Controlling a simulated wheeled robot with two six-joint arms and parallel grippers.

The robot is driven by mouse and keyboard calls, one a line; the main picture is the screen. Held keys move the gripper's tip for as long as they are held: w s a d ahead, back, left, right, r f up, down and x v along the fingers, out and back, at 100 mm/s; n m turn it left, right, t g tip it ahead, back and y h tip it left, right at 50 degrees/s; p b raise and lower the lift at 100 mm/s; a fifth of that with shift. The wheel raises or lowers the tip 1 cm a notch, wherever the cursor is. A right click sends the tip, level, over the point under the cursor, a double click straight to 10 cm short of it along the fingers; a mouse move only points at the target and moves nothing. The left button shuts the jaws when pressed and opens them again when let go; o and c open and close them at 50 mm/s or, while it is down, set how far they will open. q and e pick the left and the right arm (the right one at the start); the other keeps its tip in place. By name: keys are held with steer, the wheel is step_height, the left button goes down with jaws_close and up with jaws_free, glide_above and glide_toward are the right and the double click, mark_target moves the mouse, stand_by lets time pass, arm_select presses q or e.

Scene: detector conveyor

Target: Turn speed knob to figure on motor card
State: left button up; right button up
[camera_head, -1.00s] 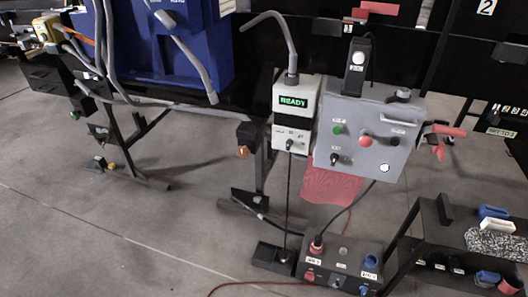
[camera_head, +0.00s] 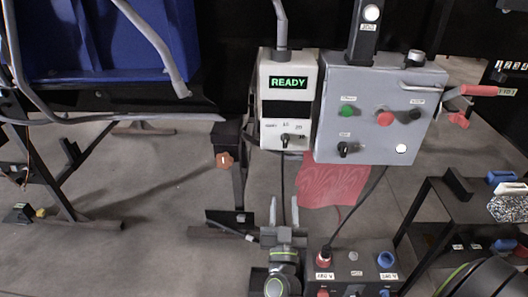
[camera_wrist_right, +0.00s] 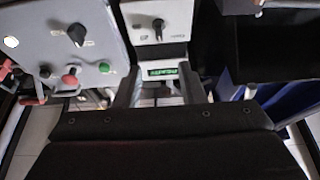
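The grey control panel (camera_head: 385,80) has a black pointer knob (camera_head: 344,149) at its lower left and a black knob (camera_head: 415,114) at its right. Their labels are too small to read, so I cannot tell which is the speed knob. The pointer knob also shows in the right wrist view (camera_wrist_right: 76,34). The white detector box (camera_head: 270,110) beside it reads READY and has a small black knob (camera_head: 286,139). My right gripper (camera_head: 284,212) is open and empty, pointing up below the white box, apart from the knobs. I cannot identify the motor card. My left gripper is out of view.
The panel carries a green button (camera_head: 347,111), a red button (camera_head: 385,118) and a red-handled lever (camera_head: 480,90). A low switch box (camera_head: 352,258) with cables stands below right. A dark rack (camera_head: 455,215) is at the right.

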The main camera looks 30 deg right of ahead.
mark_target(285, 144)
steer(key=p+x, duration=0.1)
steer(key=x, duration=1.6)
steer(key=shift+d+r, duration=0.1)
steer(key=shift+r, duration=0.1)
steer(key=shift+c, duration=0.5)
jaws_close()
